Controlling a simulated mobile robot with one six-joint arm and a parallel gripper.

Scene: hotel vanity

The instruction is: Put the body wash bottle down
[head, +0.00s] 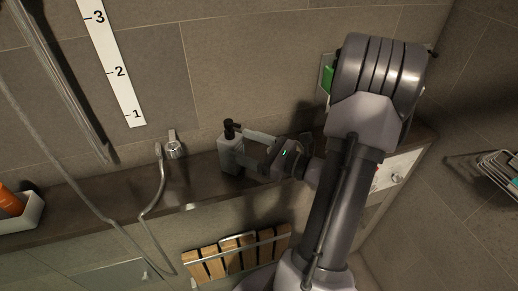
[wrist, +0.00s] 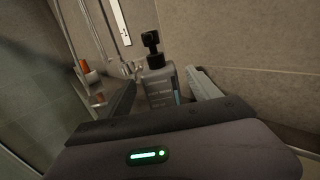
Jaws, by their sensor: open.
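The body wash bottle (head: 230,155) is grey with a black pump top. It stands upright on the dark shelf ledge (head: 190,187) against the tiled wall. My gripper (head: 249,154) is open beside it, its fingers reaching toward the bottle from the right. In the wrist view the bottle (wrist: 160,88) stands between the two spread fingers of my gripper (wrist: 160,95), with its label facing the camera. A gap shows between the bottle and the right finger. The bottle's lower end is hidden behind the gripper body in the wrist view.
A chrome tap (head: 174,146) and a looping hose (head: 160,195) are left of the bottle. A white tray (head: 24,217) with an orange bottle (head: 10,203) sits at the far left. A wooden slatted seat (head: 236,256) is below the ledge. A wire basket (head: 500,168) hangs at right.

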